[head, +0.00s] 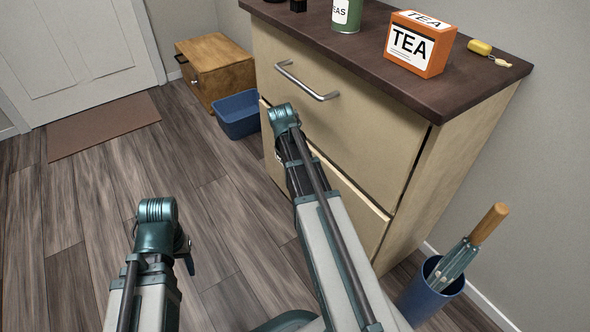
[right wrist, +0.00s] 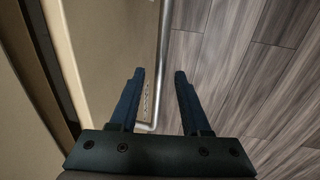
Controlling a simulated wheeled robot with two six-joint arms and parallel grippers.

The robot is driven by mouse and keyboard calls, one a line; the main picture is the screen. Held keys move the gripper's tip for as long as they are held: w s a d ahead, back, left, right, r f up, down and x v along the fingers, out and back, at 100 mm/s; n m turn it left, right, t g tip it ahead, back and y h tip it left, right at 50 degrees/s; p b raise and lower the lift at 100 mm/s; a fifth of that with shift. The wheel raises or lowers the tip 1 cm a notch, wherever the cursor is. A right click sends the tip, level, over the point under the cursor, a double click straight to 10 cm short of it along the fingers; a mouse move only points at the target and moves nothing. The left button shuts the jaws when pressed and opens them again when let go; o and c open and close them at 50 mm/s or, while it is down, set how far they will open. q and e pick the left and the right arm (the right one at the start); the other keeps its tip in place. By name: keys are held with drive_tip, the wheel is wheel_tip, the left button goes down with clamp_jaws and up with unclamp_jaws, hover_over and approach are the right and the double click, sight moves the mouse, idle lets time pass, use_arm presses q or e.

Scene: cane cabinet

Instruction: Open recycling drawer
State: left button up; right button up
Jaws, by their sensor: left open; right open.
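The cane cabinet (head: 440,180) has a wide upper drawer (head: 335,115) with a silver bar handle (head: 305,82). The lower drawer (head: 360,215) is partly hidden behind my right arm; small lettering shows on its front. In the right wrist view, a silver bar handle (right wrist: 163,50) on a beige front runs between the fingers of my right gripper (right wrist: 160,75). The gripper is open, one finger on each side of the bar. My left gripper (head: 188,260) is open and empty over the floor, apart from the cabinet, mostly hidden by its own arm.
A blue bin (head: 238,115) stands on the floor at the cabinet's far side, near a wooden box (head: 215,65). A blue holder (head: 430,295) with an umbrella stands at the near right. An orange tea box (head: 420,45) sits on top. The floor at left is clear.

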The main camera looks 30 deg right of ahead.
drive_tip(key=shift+c, duration=0.2)
clamp_jaws()
drive_tip(key=shift+a, duration=0.15)
idle(1.0)
